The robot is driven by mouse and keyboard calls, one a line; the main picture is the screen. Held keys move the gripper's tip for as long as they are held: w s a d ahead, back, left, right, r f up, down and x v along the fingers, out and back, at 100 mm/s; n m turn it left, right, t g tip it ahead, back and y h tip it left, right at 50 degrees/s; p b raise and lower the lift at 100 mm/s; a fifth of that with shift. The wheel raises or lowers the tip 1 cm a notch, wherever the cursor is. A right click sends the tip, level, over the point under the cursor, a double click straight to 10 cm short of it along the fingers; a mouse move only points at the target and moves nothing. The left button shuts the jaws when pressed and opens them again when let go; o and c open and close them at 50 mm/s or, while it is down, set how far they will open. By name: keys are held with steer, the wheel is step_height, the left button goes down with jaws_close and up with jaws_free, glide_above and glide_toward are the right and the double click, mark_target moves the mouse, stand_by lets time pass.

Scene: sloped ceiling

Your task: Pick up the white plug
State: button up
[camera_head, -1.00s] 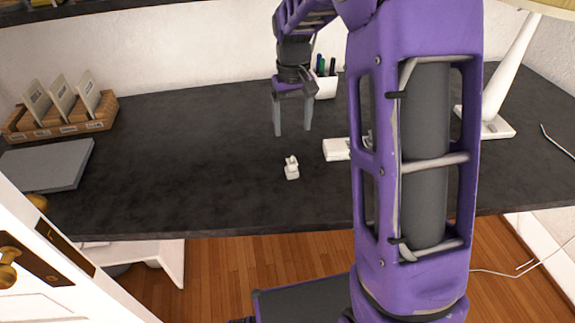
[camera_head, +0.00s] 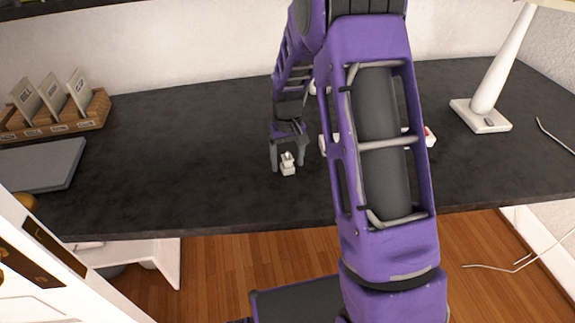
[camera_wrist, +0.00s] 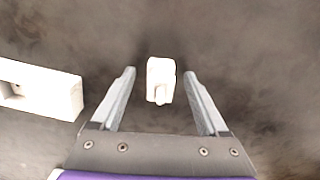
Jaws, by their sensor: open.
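The white plug (camera_head: 288,164) stands on the dark desk (camera_head: 180,150) near its front edge. In the wrist view the plug (camera_wrist: 161,80) lies between the lines of the two fingers, at about the level of their tips. My gripper (camera_head: 287,168) is open and low over the desk, with one finger on each side of the plug in the head view. In the wrist view my gripper (camera_wrist: 160,76) shows a gap between each finger and the plug. I cannot tell how high the fingertips are above the desk.
A white power strip (camera_wrist: 40,90) lies to the left in the wrist view. In the head view, a white lamp base (camera_head: 481,115) stands at the right, and a wooden card holder (camera_head: 55,125) and grey laptop-like slab (camera_head: 40,163) at the left. Desk left of the plug is clear.

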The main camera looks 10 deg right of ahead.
steer(key=shift+f, duration=0.5)
jaws_close()
steer(key=shift+r, duration=0.1)
step_height(320, 180, up, 10)
steer(key=shift+f+p, duration=0.1)
steer(key=shift+p, duration=0.45)
